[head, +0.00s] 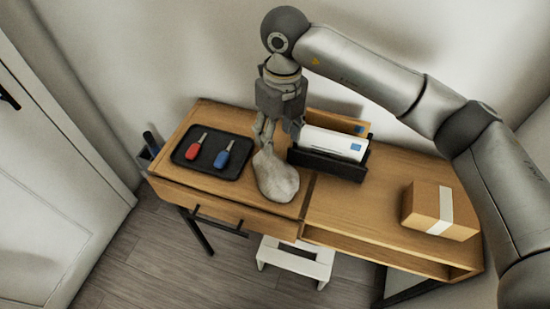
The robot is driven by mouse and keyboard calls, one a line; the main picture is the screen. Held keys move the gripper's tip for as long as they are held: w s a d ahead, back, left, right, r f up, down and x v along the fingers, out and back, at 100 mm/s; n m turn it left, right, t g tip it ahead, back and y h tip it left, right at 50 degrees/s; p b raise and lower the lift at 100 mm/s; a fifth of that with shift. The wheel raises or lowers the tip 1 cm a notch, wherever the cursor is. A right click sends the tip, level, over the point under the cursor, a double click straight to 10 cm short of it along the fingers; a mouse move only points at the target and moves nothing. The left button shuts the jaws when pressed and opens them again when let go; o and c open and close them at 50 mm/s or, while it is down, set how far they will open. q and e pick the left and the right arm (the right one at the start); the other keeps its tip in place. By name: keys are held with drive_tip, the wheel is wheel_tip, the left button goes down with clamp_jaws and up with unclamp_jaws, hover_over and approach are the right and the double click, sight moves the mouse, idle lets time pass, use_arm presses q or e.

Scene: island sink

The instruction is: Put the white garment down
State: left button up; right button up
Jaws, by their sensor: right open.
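The white garment (276,180) is a pale, bunched cloth in the head view. It rests on the wooden table (330,218), between the black tray and the letter holder, with its lower end close to the front edge. My right gripper (270,143) points down directly over the garment's top end. Its fingers are apart, and the fingertips are at or very near the cloth; I cannot tell if they touch it. My left gripper is not in view.
A black tray (183,157) with a red-handled item (194,149) and a blue-handled item (222,159) lies to the left. A black letter holder (325,164) with envelopes stands right of the gripper. A cardboard box (424,205) sits at the right. A white stool (290,262) is below.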

hover_over(278, 166)
drive_tip(key=f, duration=0.4)
drive_tip(key=shift+w+a+f+p, duration=0.1)
drive_tip(key=shift+w+p, duration=0.1)
drive_tip(key=shift+p, duration=0.1)
drive_tip(key=shift+f, duration=0.3)
wheel_tip(278, 166, down, 5)
drive_tip(key=shift+s+r+p, duration=0.1)
drive_tip(key=shift+s+p, duration=0.05)
drive_tip(key=shift+p, duration=0.7)
drive_tip(key=c, duration=0.4)
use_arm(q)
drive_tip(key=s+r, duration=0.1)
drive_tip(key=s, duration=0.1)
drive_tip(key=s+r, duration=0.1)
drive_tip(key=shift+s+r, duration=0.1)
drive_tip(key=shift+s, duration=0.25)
use_arm(e)
clamp_jaws()
drive_tip(key=shift+r, duration=0.1)
